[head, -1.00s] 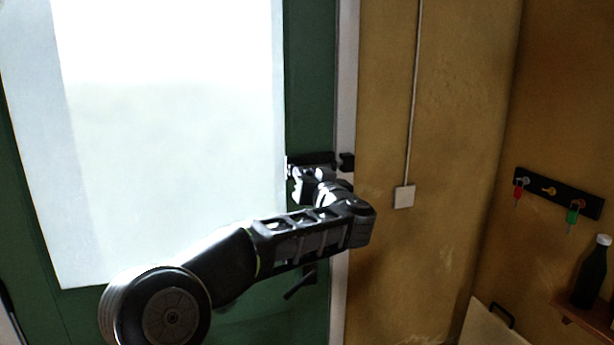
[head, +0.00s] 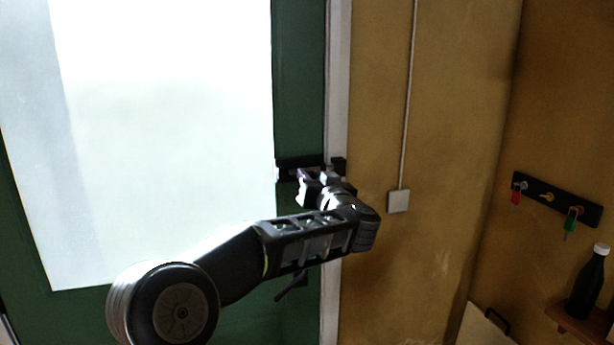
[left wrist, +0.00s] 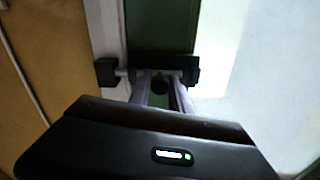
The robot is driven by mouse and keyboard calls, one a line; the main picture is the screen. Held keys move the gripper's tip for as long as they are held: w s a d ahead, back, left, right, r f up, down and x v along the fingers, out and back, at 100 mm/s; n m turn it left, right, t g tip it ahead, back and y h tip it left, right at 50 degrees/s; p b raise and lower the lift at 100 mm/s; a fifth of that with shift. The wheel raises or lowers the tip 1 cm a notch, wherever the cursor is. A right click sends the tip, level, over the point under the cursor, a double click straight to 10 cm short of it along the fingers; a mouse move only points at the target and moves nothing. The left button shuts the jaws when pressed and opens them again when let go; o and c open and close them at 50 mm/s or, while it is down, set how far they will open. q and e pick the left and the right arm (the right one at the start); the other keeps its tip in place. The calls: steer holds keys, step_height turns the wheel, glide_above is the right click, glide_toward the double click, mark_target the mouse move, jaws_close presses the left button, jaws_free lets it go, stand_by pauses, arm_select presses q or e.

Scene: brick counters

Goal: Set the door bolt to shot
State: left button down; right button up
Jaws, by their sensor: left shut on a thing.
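The door bolt (head: 289,163) is a dark fitting on the green door's right stile, with a dark keeper (head: 339,165) on the white frame to its right. In the left wrist view the bolt housing (left wrist: 180,66) spans the stile and the keeper (left wrist: 106,72) is to its left. A pale rod (left wrist: 124,73) shows in the gap between them; how far it enters the keeper I cannot tell. My left gripper (head: 313,178) is at the bolt, its fingers (left wrist: 162,92) shut on the dark bolt knob (left wrist: 159,84). My right gripper is not in view.
The door (head: 298,100) has a large bright pane (head: 165,130). A dark door handle (head: 291,287) is below my left arm. A light switch (head: 398,201), a key rack (head: 556,199) and a bottle (head: 588,282) on a shelf are to the right.

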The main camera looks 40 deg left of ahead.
arm_select(q)
steer(key=shift+w+d+f, duration=0.1)
steer(key=shift+d+f, duration=0.05)
steer(key=shift+d, duration=0.3)
steer(key=c, duration=1.5)
jaws_free()
steer(key=shift+c, duration=0.2)
steer(key=shift+o, duration=1.4)
steer(key=shift+d, duration=0.3)
steer(key=shift+o, duration=0.4)
steer(key=shift+a, duration=0.3)
steer(key=b+v, duration=0.2)
steer(key=v, duration=0.6)
